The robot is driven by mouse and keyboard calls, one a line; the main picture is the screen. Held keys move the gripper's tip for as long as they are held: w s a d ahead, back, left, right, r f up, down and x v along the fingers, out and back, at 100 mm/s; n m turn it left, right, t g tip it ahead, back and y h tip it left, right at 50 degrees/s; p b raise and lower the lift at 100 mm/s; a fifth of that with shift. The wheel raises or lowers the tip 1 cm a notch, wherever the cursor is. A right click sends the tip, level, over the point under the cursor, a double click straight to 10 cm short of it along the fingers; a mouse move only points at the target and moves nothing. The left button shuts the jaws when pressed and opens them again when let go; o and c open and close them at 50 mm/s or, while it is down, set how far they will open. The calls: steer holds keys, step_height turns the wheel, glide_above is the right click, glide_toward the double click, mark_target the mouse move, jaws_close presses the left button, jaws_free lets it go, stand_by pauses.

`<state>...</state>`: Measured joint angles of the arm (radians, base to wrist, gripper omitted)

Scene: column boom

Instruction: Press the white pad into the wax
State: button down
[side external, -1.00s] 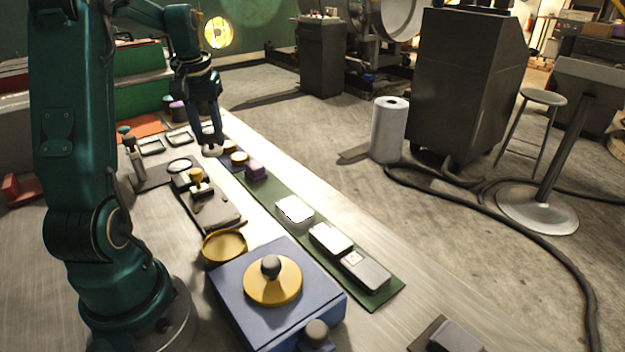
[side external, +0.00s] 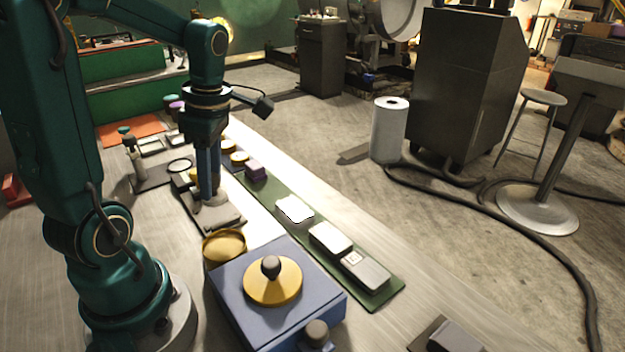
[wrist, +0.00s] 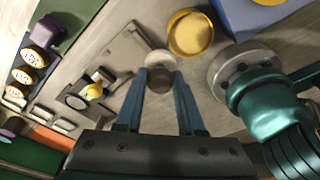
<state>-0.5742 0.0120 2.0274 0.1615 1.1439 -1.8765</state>
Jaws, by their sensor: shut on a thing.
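My gripper (side external: 208,192) is shut on the dark grip of the round white pad (wrist: 160,57). In the wrist view the grip sits between the blue fingertips, with the pale pad beyond it. The side view shows the pad (side external: 216,199) low over the grey tray's near end; whether it touches cannot be told. The wax is in a round golden tin (side external: 225,246), just nearer the side camera than the pad. The tin also shows in the wrist view (wrist: 191,34), up and right of the pad, apart from it.
A blue box (side external: 300,262) with a yellow knobbed disc stands beside the tin. A green mat (side external: 380,300) carries pale blocks and a purple block (side external: 255,170). The grey tray (wrist: 125,50) holds small items behind the pad. A dark rack of yellow-topped pads (wrist: 33,55) lies left.

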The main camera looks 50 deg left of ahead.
steer(key=s+d, duration=0.2)
steer(key=d, duration=0.3)
steer(key=shift+w+f, duration=0.2)
steer(key=shift+f, duration=2.5)
steer(key=shift+f, duration=0.6)
step_height(320, 180, up, 7)
stand_by(0.8)
steer(key=shift+d, duration=0.1)
stand_by(0.3)
